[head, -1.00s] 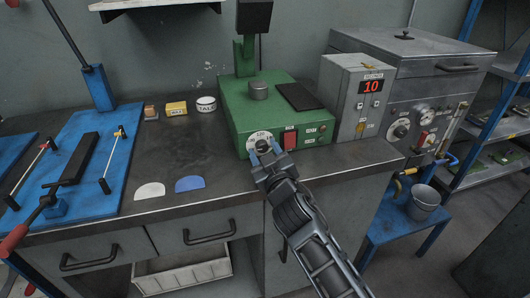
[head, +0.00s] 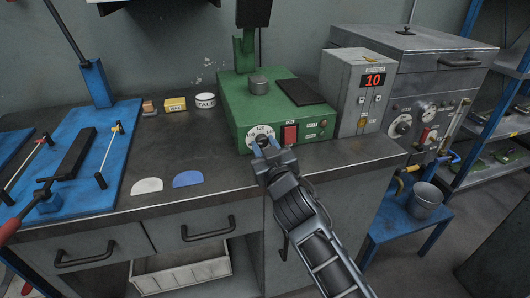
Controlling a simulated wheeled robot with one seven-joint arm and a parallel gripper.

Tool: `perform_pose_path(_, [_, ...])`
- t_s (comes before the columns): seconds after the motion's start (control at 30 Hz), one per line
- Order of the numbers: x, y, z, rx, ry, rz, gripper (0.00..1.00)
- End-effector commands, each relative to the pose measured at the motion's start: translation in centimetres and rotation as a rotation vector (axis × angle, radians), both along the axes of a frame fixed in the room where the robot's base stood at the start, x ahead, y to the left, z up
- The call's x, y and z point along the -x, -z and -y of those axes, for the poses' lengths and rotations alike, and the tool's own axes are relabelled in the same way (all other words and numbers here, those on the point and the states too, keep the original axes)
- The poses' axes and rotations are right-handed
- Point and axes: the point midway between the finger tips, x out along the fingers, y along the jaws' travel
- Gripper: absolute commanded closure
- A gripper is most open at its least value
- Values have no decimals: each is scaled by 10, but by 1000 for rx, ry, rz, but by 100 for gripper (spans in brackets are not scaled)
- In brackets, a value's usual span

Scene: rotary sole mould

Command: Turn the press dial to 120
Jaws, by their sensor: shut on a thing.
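The green press (head: 252,108) stands on the bench at the centre of the head view. Its dial (head: 262,139) is on the front face, a pale disc with printed numbers, "120" readable near the top. The gripper hides the lower part of the dial, and I cannot tell where the pointer sits.
A red switch (head: 289,134) is just right of the dial. A grey timer box (head: 357,98) showing 10 stands right of the press. White (head: 146,186) and blue (head: 188,179) half-round pieces lie left on the bench. A blue clamp frame (head: 70,150) is further left.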

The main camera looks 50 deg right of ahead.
Motion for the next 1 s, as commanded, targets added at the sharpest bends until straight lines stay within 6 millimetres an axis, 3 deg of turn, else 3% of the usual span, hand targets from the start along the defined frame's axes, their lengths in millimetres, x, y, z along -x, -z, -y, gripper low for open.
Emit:
perform_pose_path(0.5, [0, 4, -1, -318, -1, 217, 95])
perform_pose_path(1.0, [0, 0, -1, -431, 0, 291, 95])
